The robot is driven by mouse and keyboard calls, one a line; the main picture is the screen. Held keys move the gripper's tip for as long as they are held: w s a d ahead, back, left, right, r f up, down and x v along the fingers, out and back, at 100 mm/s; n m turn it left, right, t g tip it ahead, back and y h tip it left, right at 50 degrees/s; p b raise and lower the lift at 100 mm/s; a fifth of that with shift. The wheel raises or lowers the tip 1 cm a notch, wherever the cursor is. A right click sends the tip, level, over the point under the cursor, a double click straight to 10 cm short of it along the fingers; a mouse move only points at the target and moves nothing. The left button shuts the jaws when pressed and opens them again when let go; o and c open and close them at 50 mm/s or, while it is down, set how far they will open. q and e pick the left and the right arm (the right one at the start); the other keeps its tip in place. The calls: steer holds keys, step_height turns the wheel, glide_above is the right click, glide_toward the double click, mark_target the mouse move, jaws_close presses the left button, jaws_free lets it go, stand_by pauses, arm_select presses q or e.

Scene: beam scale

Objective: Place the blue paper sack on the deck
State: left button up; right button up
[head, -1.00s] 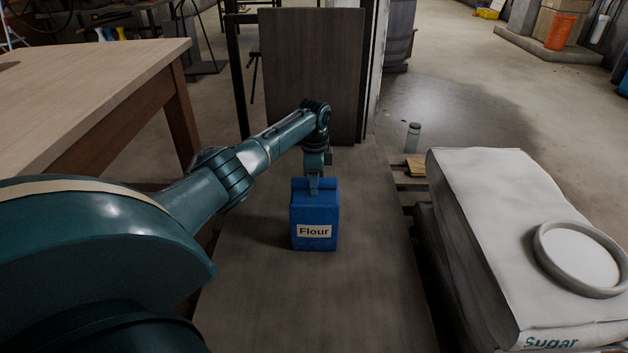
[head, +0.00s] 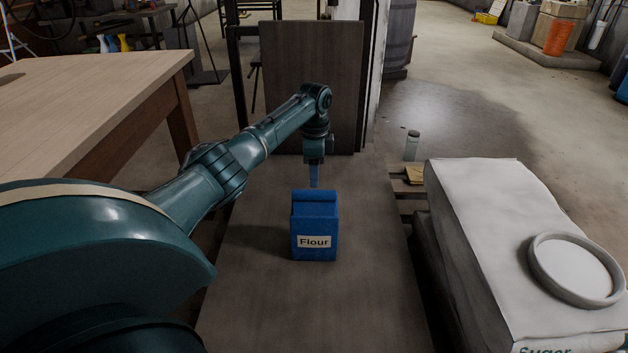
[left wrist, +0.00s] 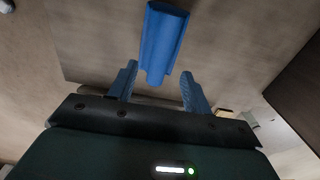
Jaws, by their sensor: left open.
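The blue paper sack (head: 315,222), labelled "Flour", stands upright on the flat dark wooden deck (head: 250,315) in the head view. Its folded top also shows in the left wrist view (left wrist: 163,42). My left gripper (head: 314,184) is just above the top of the sack. In the left wrist view its two blue fingers (left wrist: 160,88) are spread apart with nothing held between them, and the sack lies beyond their tips. My right gripper does not show in either view.
A big white sugar sack (head: 485,205) with a round dish (head: 577,268) on it stands at the right. A wooden table (head: 85,100) is at the left. An upright dark panel (head: 305,60) stands at the deck's far end.

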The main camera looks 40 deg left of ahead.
arm_select(q)
step_height(320, 180, up, 4)
steer(key=r+p, duration=0.1)
steer(key=w+d+f+m+t, duration=0.2)
steer(key=w+d+f+t, duration=0.15)
steer(key=d+f, duration=0.7)
steer(key=s+d+r+t+h, duration=0.1)
steer(key=s+d+t, duration=0.2)
steer(key=d, duration=0.5)
steer(key=s+d+r+t+h, duration=0.1)
steer(key=s+d+t+h, duration=0.15)
steer(key=d, duration=0.65)
steer(key=s+d+r+n+t+h, duration=0.2)
steer(key=s+d+r+t+h, duration=0.15)
steer(key=s+d, duration=0.6)
steer(key=s+r+n+t, duration=0.2)
steer(key=s+r+t, duration=0.2)
steer(key=s, duration=0.8)
step_height(320, 180, up, 2)
steer(key=shift+s+r+n+t+h, duration=0.2)
steer(key=shift+s+n+t+h, duration=0.1)
steer(key=shift+s+n+t, duration=0.1)
steer(key=shift+a, duration=0.1)
